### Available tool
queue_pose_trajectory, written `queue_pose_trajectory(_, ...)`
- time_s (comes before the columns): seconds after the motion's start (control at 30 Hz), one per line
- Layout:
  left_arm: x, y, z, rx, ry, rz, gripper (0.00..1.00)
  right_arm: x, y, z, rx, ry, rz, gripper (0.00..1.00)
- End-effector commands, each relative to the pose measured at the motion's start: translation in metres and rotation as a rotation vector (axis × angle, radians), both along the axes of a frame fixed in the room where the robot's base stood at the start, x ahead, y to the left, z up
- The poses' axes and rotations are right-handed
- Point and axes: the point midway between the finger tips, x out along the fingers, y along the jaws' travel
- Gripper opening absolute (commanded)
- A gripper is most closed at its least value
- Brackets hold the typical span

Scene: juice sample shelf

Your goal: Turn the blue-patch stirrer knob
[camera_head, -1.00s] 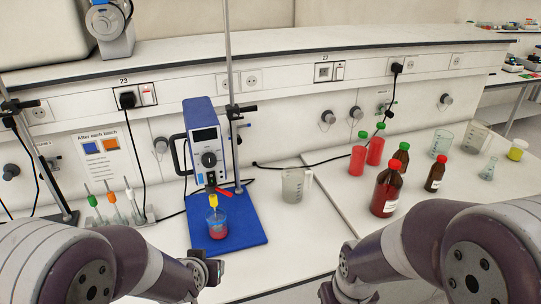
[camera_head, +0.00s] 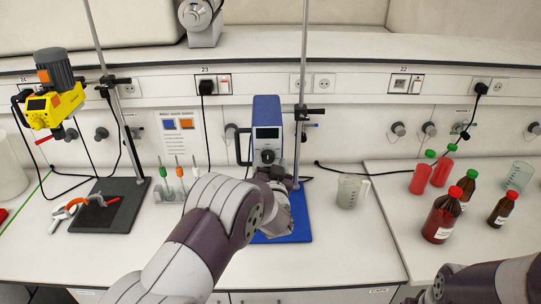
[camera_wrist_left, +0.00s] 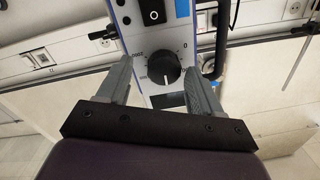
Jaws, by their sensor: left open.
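The blue stirrer (camera_head: 266,112) stands on a blue base plate (camera_head: 297,232) with a support rod, near the back wall. Its black knob (camera_head: 268,156) is on the front; in the left wrist view the knob (camera_wrist_left: 163,68) has a white mark and a printed scale around it. A blue patch (camera_wrist_left: 182,8) shows near a black switch. My left gripper (camera_head: 274,178) is just in front of the stirrer. In the left wrist view my left gripper (camera_wrist_left: 161,66) is open, one finger on each side of the knob, with gaps visible. The right gripper is out of view.
A yellow stirrer (camera_head: 54,103) stands at the left over a dark base plate (camera_head: 108,214). A clear beaker (camera_head: 350,190) is right of the blue base. Red bottles and brown bottles (camera_head: 442,215) stand further right. My left arm hides part of the blue base.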

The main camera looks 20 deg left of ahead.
Motion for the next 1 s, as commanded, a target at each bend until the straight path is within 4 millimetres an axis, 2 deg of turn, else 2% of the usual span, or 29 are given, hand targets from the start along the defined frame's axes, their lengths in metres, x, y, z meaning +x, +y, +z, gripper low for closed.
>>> queue_pose_trajectory(0.13,0.007,0.002,0.000,0.000,-0.001,0.000,0.65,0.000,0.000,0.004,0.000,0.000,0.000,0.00)
queue_pose_trajectory(0.37,0.008,0.002,-0.001,0.000,0.000,-0.001,0.65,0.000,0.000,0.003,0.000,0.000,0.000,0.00)
queue_pose_trajectory(0.4,0.008,0.002,-0.001,-0.001,0.000,-0.001,0.59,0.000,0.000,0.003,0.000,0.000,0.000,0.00)
queue_pose_trajectory(0.47,0.008,0.002,-0.001,-0.001,0.000,-0.001,0.39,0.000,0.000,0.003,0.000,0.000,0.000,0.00)
queue_pose_trajectory(0.5,0.008,0.002,0.000,0.000,-0.001,-0.001,0.26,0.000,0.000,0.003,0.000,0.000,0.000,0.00)
queue_pose_trajectory(0.57,0.008,0.002,-0.001,0.000,0.001,-0.002,0.09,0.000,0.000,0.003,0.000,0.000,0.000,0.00)
queue_pose_trajectory(0.83,0.008,0.003,-0.003,-0.013,-0.002,0.000,0.09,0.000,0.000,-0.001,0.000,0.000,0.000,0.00)
queue_pose_trajectory(1.0,0.007,0.003,-0.006,-0.068,-0.017,0.000,0.09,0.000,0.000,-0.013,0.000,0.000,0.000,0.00)
